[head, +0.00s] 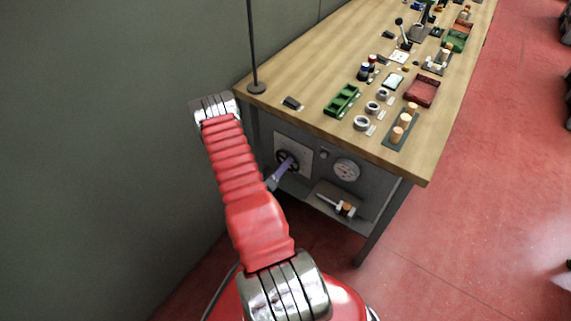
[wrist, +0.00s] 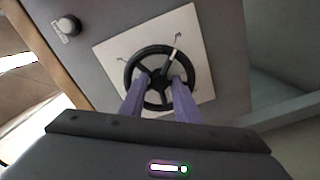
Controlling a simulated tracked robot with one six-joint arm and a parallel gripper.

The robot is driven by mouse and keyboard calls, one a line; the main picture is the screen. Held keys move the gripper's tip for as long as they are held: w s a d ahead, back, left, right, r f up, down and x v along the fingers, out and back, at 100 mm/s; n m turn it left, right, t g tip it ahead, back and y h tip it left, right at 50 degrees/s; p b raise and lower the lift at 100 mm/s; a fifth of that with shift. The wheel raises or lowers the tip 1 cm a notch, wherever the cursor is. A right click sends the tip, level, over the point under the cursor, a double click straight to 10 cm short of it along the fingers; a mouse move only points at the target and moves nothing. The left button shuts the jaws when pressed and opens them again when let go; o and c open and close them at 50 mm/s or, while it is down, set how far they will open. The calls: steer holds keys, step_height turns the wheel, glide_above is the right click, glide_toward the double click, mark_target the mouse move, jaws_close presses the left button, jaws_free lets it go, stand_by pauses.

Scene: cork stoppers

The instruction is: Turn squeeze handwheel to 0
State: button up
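The black spoked handwheel (head: 287,158) is on a pale square plate (head: 304,153) on the grey panel under the bench. In the wrist view the handwheel (wrist: 137,62) fills the middle, and a pale mark on it points up and slightly right. Small marks on the plate (wrist: 110,58) above the wheel are too small to read. My gripper (wrist: 160,85) has its two purple fingers apart, in front of the wheel's lower half, with the hub and a lower spoke showing between them. I cannot tell whether the fingers touch the wheel. In the head view my gripper (head: 286,166) is at the wheel.
A round gauge (head: 346,169) and a small knob (head: 324,154) are right of the wheel. A low shelf (head: 318,199) holds a tool with a cork-coloured piece. The wooden benchtop (head: 325,65) above carries trays, rings and corks. A grey wall stands left.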

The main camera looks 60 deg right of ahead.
jaws_close()
stand_by(0.5)
steer(key=shift+n, duration=0.3)
